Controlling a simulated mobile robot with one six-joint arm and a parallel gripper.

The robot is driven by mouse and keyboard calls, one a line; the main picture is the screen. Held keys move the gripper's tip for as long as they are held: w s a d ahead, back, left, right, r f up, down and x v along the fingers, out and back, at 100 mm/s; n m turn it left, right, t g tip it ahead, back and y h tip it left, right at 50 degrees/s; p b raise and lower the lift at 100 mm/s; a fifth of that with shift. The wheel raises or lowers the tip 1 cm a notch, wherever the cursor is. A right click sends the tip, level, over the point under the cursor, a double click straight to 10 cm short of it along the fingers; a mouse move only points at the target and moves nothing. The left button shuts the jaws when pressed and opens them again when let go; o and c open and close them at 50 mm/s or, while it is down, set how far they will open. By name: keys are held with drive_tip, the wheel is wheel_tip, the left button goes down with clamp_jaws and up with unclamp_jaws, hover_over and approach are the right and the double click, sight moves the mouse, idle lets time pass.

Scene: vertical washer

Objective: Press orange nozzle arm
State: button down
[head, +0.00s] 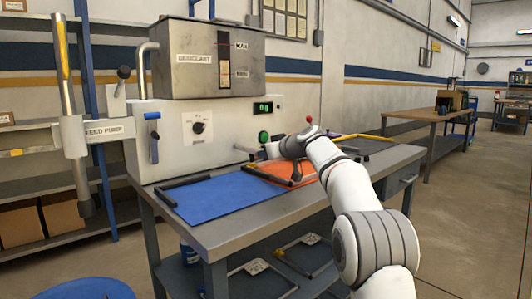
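My white arm reaches in from the lower right over the steel bench (240,225). My gripper (262,153) is at its far end, in front of the washer's control panel (215,125), above the back of an orange mat (272,173). It is small and partly hidden by my wrist, so I cannot tell whether its fingers are open or shut. A thin yellow-orange bar (360,137) lies bent behind my arm at the bench's right; it may be the orange nozzle arm, but I cannot tell. My gripper is left of it and apart from it.
A blue mat (215,198) with a black bar handle lies at the bench's left. A steel tank (210,60) stands above the panel. The feed pump column (75,130) stands at left. A blue round top (85,289) is at lower left. The floor at right is clear.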

drive_tip(key=v, duration=0.7)
drive_tip(key=shift+s+d, duration=0.25)
drive_tip(key=shift+s, duration=0.05)
